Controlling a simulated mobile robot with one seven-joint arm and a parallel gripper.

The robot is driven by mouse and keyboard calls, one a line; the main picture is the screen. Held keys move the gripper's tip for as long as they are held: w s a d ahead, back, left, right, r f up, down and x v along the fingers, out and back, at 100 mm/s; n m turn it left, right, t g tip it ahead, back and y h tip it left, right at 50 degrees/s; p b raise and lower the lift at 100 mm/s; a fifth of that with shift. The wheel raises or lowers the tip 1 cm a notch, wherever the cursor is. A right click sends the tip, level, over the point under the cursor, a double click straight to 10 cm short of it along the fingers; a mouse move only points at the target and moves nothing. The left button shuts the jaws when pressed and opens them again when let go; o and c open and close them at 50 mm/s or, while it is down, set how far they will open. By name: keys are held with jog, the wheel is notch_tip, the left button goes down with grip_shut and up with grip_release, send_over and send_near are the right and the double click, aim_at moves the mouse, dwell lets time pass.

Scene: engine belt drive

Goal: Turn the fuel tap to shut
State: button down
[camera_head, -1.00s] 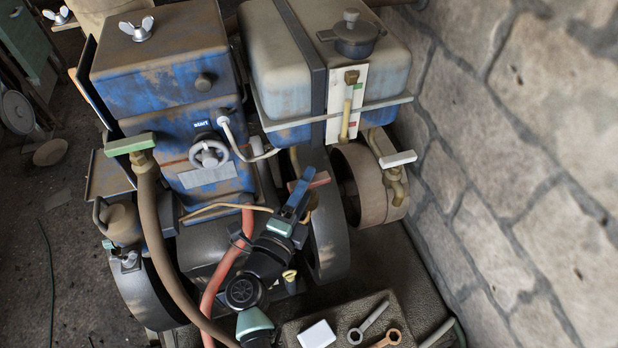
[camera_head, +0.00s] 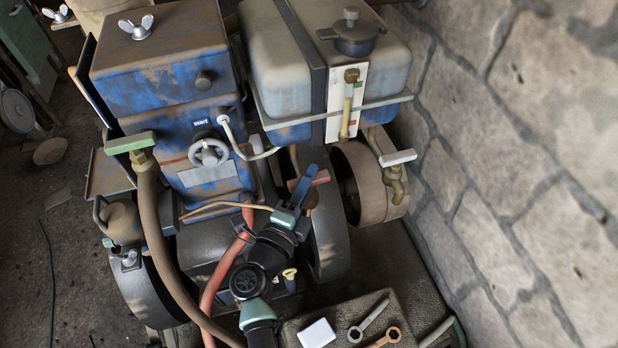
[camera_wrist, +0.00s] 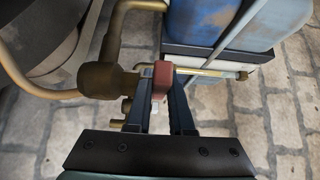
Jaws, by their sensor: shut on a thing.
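The tap with the red lever handle (camera_head: 320,178) is low in front of the tank, between the blue engine block and the right-hand wheel. My gripper (camera_head: 308,180) reaches it from below. In the wrist view, the red handle (camera_wrist: 162,78) sits between my two dark fingers (camera_wrist: 162,105), which are shut on it. The brass tap body (camera_wrist: 108,80) joins it on the left there. My fingers hide part of the handle in the head view. No label on this tap can be read.
A green-handled tap (camera_head: 130,143) stands at left on a brown hose. A white-handled tap (camera_head: 398,158) is at right. A red hose (camera_head: 226,265) runs beside my arm. The tank (camera_head: 290,65) overhangs above, and a stone wall (camera_head: 530,170) bounds the right.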

jog(key=shift+m+g+h, duration=0.4)
jog(key=shift+m+h, duration=0.1)
jog(key=shift+h, duration=0.2)
jog(key=c, duration=0.8)
grip_release()
jog(key=b+v, duration=0.1)
jog(key=v, duration=1.2)
jog(key=shift+b, duration=0.35)
jog(key=shift+w, duration=0.1)
